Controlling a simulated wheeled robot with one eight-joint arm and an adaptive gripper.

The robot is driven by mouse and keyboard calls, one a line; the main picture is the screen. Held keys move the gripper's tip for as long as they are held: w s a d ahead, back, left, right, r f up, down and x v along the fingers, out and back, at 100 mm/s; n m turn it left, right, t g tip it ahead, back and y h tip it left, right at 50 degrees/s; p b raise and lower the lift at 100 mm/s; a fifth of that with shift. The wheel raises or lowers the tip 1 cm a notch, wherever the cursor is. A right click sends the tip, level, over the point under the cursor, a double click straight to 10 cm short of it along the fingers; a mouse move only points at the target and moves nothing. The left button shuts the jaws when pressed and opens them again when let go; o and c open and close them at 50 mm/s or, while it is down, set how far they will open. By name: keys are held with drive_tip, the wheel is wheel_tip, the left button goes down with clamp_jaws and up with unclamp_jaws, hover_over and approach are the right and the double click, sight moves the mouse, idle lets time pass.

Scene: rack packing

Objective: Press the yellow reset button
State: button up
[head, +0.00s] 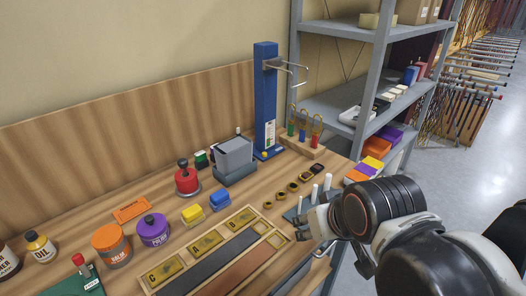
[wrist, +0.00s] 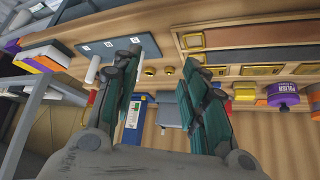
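A small yellow button (head: 264,155) sits on the base of a tall blue post (head: 265,95) at the back of the bench in the head view. My gripper (head: 318,222) is well in front of it and to the right, by the white pegs at the front edge of the bench. In the wrist view the fingers of my gripper (wrist: 163,57) are spread wide with nothing between them. The blue post (wrist: 135,122) also shows there, beyond the fingers. I cannot clearly make out the button in that view.
A wooden holder (head: 303,145) with coloured tools stands right of the post, and a grey box (head: 235,160) stands left of it. Several dark round pieces (head: 281,197) and a wooden tray (head: 215,250) lie in front. A metal shelf (head: 375,85) rises at right.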

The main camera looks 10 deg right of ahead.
drive_tip(key=shift+c, duration=0.6)
clamp_jaws()
idle(0.8)
